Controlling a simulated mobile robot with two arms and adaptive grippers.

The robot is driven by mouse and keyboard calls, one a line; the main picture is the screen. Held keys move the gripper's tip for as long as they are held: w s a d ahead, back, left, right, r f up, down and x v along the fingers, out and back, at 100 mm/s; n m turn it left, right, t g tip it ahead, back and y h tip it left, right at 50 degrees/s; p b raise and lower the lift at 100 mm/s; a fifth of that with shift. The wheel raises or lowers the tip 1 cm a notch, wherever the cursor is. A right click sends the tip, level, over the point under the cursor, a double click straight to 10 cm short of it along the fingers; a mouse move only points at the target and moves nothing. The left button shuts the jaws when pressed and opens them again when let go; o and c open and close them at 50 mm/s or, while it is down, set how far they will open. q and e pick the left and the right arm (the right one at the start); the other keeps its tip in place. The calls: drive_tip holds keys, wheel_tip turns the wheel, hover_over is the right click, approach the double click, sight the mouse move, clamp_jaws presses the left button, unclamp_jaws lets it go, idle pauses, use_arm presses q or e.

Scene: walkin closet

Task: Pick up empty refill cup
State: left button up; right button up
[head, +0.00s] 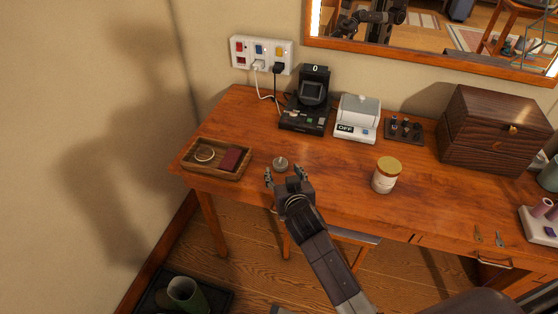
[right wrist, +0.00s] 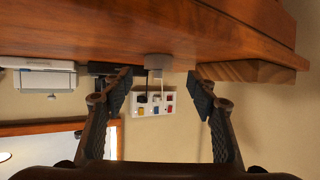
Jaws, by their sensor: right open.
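A small grey refill cup (head: 281,163) stands upright on the wooden desk (head: 330,175), near its front edge and right of a wooden tray. Whether it is empty I cannot tell. My right gripper (head: 286,174) is just in front of the cup, with its fingers spread and pointing at it. In the right wrist view, which looks upside down, the cup (right wrist: 157,62) lies between and beyond the open fingertips (right wrist: 160,80). The fingers do not appear to touch it. My left gripper is not in view.
The wooden tray (head: 190,166) holds a ring-shaped thing and a dark red item. A lidded jar (head: 384,180) stands to the right. Behind are a black device (head: 310,95), a white OFF device (head: 356,120) and a wooden box (head: 485,135). The desktop around the cup is clear.

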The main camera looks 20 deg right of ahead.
sight(281, 164)
drive_tip(key=shift+w, duration=0.25)
drive_tip(key=shift+w+d+f, duration=0.1)
drive_tip(key=shift+w, duration=0.1)
drive_tip(key=x, duration=0.3)
drive_tip(key=shift+w+d+f, duration=0.15)
drive_tip(key=shift+w+f, duration=0.25)
drive_tip(key=shift+w, duration=0.35)
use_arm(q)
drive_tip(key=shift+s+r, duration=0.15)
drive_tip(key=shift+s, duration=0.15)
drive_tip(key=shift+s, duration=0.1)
use_arm(e)
drive_tip(key=shift+c, duration=0.5)
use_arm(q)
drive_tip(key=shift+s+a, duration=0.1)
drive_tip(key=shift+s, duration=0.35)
use_arm(e)
drive_tip(key=c, duration=0.8)
